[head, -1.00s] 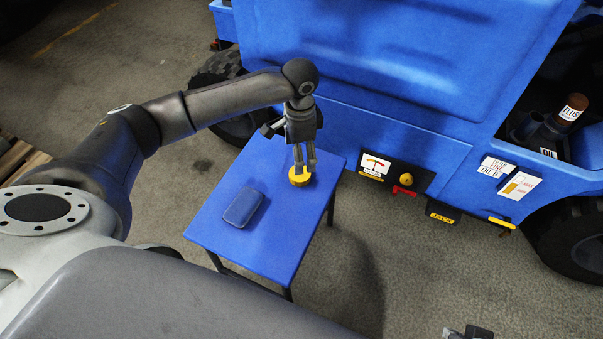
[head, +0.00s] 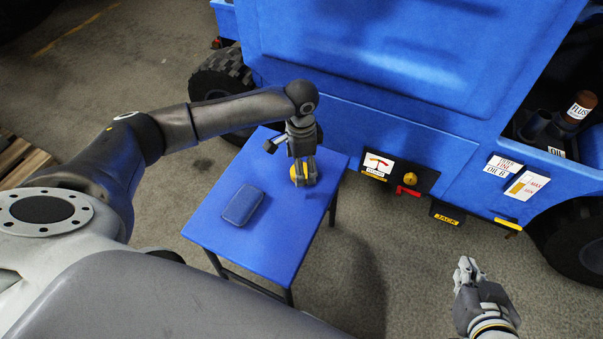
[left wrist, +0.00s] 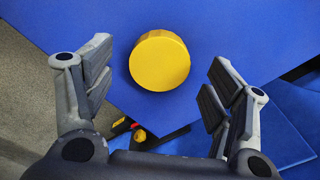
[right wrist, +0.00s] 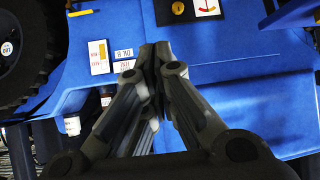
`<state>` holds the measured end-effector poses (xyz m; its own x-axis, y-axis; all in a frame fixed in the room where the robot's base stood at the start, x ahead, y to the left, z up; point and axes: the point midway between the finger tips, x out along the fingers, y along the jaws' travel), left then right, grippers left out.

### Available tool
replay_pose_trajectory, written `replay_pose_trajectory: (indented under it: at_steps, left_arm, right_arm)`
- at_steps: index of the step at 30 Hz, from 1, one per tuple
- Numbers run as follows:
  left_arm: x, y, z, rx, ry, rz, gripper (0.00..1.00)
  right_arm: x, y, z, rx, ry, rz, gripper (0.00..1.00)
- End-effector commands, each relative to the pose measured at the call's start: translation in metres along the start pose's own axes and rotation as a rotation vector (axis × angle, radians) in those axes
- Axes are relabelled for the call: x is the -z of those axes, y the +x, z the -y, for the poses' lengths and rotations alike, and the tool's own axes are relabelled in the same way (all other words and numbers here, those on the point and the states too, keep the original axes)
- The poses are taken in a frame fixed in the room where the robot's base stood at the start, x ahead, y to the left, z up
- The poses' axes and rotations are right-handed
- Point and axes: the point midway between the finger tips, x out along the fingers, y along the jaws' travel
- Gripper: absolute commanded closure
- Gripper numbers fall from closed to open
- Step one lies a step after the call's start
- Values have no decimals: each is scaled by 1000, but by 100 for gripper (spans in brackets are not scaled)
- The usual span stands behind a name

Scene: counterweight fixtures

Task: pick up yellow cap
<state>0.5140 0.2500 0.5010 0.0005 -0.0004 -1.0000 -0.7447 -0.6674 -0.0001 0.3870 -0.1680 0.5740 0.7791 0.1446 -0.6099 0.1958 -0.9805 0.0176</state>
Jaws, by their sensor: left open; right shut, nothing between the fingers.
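The yellow cap (head: 298,173) is a short round disc on the blue table (head: 270,246). In the left wrist view the cap (left wrist: 160,61) shows whole, flat face towards the camera, near the top middle. My left gripper (head: 304,178) is low over the table at the cap and partly hides it in the head view. Its fingers (left wrist: 160,95) are open and spread to either side, with no finger seen touching the cap. My right gripper (head: 466,266) is at the lower right, away from the table; its fingers (right wrist: 156,55) are closed together and empty.
A dark blue case (head: 243,205) lies on the table left of the cap. A large blue vehicle (head: 390,80) stands close behind the table, with a gauge panel (head: 397,171) and a brown-capped bottle (head: 578,107). Open floor lies between table and right gripper.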

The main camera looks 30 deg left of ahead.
Motion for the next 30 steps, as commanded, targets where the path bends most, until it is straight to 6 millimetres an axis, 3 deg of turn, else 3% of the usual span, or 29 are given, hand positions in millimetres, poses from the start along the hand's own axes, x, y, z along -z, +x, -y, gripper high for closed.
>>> replay_pose_trajectory:
  at_steps: [9, 18, 28, 30]
  left_arm:
    - [-1, 21, 0, 1, 1, 1, 23]
    - [0, 21, 0, 1, 1, 1, 23]
    - [0, 21, 0, 0, 1, 1, 64]
    - [0, 21, 0, 0, 1, 1, 65]
  right_arm:
    - [39, 4, 6, 12, -1, -194, 100]
    - [43, 3, 6, 13, -2, -212, 100]
    - [42, 3, 6, 13, -2, -211, 100]
    - [42, 3, 6, 13, -2, -210, 100]
